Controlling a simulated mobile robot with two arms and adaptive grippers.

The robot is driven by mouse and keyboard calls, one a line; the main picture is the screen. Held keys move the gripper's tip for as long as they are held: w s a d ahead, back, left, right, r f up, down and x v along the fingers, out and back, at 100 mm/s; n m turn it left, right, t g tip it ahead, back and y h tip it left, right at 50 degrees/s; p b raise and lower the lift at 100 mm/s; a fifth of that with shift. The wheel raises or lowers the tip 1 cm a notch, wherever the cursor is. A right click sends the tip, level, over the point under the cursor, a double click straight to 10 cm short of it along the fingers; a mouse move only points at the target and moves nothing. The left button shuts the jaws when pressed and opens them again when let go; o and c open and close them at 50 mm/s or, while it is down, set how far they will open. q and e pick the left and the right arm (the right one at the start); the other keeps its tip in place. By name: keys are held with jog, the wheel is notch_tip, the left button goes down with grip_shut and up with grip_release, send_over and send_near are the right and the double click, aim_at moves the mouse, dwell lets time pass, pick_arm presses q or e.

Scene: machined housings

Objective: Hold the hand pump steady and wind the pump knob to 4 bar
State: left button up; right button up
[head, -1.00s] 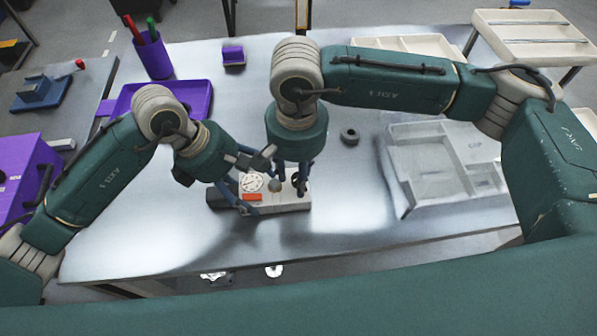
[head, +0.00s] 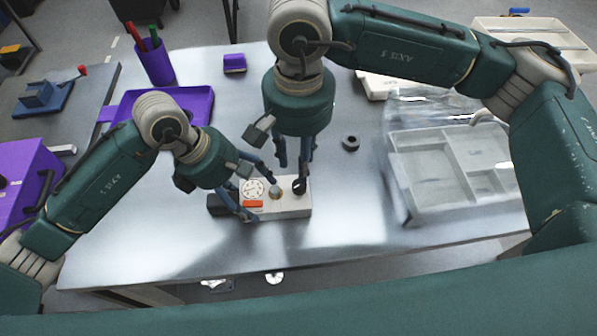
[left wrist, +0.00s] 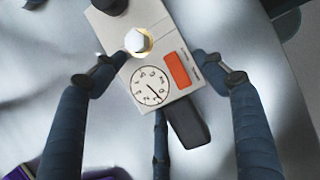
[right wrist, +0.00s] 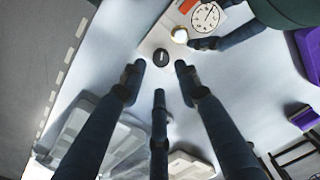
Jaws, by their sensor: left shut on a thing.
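The hand pump is a pale block (head: 288,207) lying on the table, with a round dial (left wrist: 151,86), an orange label (left wrist: 177,69), a brass-and-white fitting (left wrist: 139,41) and a dark handle end (left wrist: 188,122). The dial's dark needle points to the lower right in the left wrist view; its figures are too small to read. My left gripper (head: 253,193) is shut across the pump's body, one finger on each side. The black pump knob (right wrist: 160,57) stands at the other end. My right gripper (right wrist: 159,70) is open above the knob, its fingers apart and clear of it.
A grey divided tray (head: 437,212) stands to the right. A dark ring (head: 350,143) lies behind the pump. A purple tray (head: 190,104), a purple pen cup (head: 155,63) and a small purple block (head: 234,63) are at the back left. The table in front of the pump is clear.

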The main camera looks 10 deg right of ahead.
aim_at(300, 185)
notch_tip(300, 185, up, 4)
jog(key=shift+f, duration=0.1)
jog(key=shift+o, duration=1.4)
jog(key=f+m, duration=0.3)
jog(key=f, duration=0.1)
jog(key=f+m, duration=0.3)
jog(key=f, duration=0.1)
jog(key=f+m, duration=0.3)
jog(key=f, duration=0.1)
jog(key=shift+w+d+f+m, duration=0.15)
jog(key=shift+w+f+m, duration=0.1)
jog(key=shift+m, duration=0.15)
